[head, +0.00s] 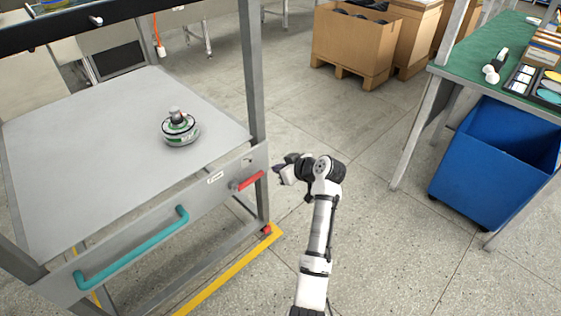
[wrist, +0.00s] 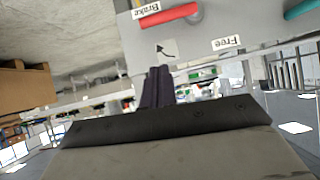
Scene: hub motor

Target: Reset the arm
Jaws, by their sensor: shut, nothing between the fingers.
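My arm reaches up from the bottom of the head view, over bare floor to the right of a grey metal cart. My gripper (head: 278,172) is beside the cart's right front corner, close to a red brake handle (head: 251,181). In the wrist view my gripper (wrist: 158,72) shows dark fingers pressed together with nothing between them. The red handle also shows at the top of the wrist view (wrist: 168,18), apart from the fingertips. A hub motor (head: 180,131), round with green and white rings, rests on the cart top (head: 85,150).
The cart has a teal handle (head: 130,250) and an upright post (head: 251,70). A blue bin (head: 490,165) stands under a green-topped table (head: 490,45) at right. Cardboard boxes (head: 352,45) stand at the back. Floor between cart and table is clear.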

